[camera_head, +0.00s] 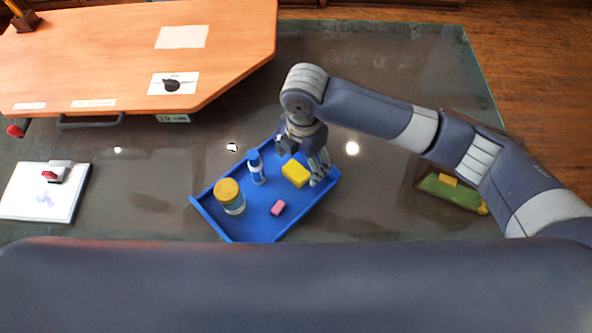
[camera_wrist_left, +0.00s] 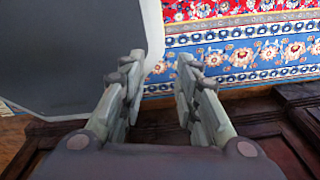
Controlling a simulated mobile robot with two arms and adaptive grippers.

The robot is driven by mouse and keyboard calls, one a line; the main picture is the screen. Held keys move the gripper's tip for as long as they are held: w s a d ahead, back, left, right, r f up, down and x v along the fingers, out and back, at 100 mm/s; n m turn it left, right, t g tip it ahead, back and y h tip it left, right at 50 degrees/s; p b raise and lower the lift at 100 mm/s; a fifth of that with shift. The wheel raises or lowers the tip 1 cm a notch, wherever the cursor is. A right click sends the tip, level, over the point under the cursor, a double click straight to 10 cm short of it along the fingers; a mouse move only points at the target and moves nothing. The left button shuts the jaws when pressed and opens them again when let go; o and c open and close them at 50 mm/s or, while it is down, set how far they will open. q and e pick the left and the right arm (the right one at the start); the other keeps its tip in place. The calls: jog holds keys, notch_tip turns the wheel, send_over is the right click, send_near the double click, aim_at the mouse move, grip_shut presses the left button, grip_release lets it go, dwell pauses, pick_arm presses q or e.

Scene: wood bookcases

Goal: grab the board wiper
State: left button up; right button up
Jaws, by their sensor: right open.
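The board wiper cannot be told for certain. It may be the yellow block (camera_head: 296,173) lying in the blue tray (camera_head: 214,217) on the dark glass-topped table. My right gripper (camera_head: 301,164) is open over the tray's back right part, with its fingers right by the yellow block. The view does not show whether they touch it. A white and red item (camera_head: 56,172) lies on a white board (camera_head: 30,205) at the far left. My left gripper (camera_wrist_left: 161,65) shows only in the left wrist view, open and empty, away from the table.
The tray also holds a yellow-lidded jar (camera_head: 230,196), a blue bottle (camera_head: 257,168) and a pink block (camera_head: 278,207). A green board (camera_head: 452,190) with yellow pieces lies at the right under my right arm. A wooden desktop (camera_head: 120,50) fills the back left.

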aim_at(299, 167)
jog(key=f, duration=0.3)
jog(key=f+p, duration=0.1)
jog(key=f, duration=0.1)
jog(key=shift+w+a, duration=0.25)
jog(key=shift+a, duration=0.05)
pick_arm(q)
jog(key=w, duration=0.1)
jog(key=w+r, duration=0.1)
jog(key=w, duration=0.1)
jog(key=shift+d, duration=0.15)
jog(key=shift+s, duration=0.7)
pick_arm(e)
jog(key=c, duration=1.1)
